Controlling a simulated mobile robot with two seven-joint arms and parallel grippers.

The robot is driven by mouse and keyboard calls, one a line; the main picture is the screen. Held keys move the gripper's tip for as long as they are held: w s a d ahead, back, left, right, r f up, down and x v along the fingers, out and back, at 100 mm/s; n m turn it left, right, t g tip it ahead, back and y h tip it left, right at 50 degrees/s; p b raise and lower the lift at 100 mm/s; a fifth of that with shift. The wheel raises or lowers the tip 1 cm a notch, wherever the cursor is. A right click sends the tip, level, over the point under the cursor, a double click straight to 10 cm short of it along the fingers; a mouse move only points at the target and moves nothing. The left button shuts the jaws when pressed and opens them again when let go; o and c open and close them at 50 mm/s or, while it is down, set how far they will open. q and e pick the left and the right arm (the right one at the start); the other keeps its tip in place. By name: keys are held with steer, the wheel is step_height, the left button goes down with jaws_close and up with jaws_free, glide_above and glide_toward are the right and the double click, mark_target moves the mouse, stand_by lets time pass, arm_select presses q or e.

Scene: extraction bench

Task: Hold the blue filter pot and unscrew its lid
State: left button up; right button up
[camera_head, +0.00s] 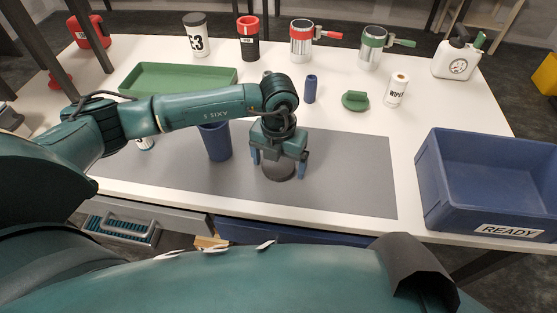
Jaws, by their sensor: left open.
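A tall blue pot (218,145) stands upright on the grey mat, left of my left gripper. My left arm crosses in front of its top, so I cannot tell whether a lid is on it. My left gripper (279,168) points down, with its blue-tipped fingers apart. It is over a dark grey round thing (280,172) on the mat, which shows between the fingers; I cannot tell whether they touch it. A smaller dark blue cylinder (310,88) stands behind the gripper. My right gripper is not in view.
A blue bin (440,190) marked READY stands at the right. A green tray (150,68) lies behind my left arm. A green knobbed piece (354,101), a wipes canister (396,90) and several lidded containers stand further back. The grey mat (350,180) is clear right of the gripper.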

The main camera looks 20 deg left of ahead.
mark_target(278, 164)
arm_select(q)
step_height(278, 164, up, 12)
steer(key=shift+r, duration=0.15)
stand_by(0.3)
